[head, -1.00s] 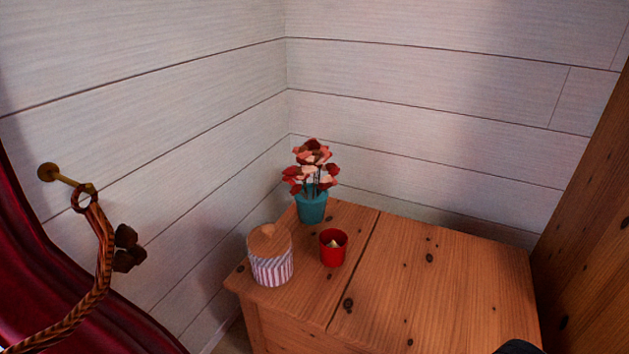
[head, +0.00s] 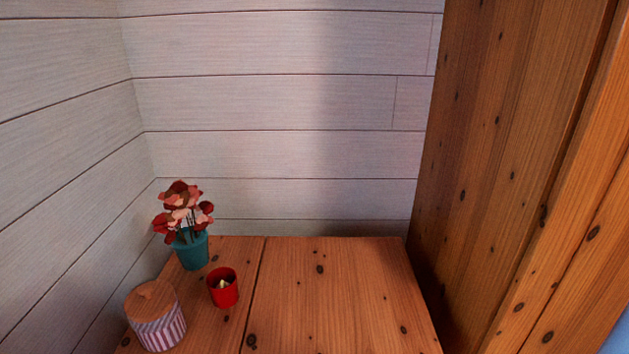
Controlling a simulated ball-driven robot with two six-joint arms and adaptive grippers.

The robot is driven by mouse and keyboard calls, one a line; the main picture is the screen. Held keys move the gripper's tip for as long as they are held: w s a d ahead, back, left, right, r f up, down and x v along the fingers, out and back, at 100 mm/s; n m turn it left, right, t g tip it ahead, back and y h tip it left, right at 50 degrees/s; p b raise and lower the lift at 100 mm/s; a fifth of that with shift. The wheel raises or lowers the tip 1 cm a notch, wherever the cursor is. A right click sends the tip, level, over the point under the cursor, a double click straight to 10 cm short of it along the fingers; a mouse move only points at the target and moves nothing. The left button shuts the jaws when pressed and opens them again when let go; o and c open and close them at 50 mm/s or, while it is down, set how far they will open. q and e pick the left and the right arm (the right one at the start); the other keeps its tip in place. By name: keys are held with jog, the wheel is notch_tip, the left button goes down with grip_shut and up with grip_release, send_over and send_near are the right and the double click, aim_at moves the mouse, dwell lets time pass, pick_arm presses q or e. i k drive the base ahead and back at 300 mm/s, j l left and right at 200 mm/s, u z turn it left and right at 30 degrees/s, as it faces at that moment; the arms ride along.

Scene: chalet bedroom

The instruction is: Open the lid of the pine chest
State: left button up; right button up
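The pine chest (head: 330,300) stands in the corner against the white plank wall, at the bottom middle of the head view. A dark seam splits its top into a narrow left part (head: 206,318) and a wider right part. The right part is bare, lies flat and looks shut. The chest's front is below the picture. Neither of my grippers shows in the head view.
On the left part stand a teal pot of red flowers (head: 191,250), a red cup (head: 223,288) and a striped jar with a wooden lid (head: 156,316). A tall wooden cabinet (head: 500,180) rises close at the right.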

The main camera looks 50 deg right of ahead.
aim_at(312, 295)
jog(key=l+z, duration=0.1)
jog(key=z, duration=0.7)
jog(key=l+z, duration=0.1)
jog(key=z, duration=0.35)
jog(key=i+z, duration=0.1)
jog(key=z, duration=0.3)
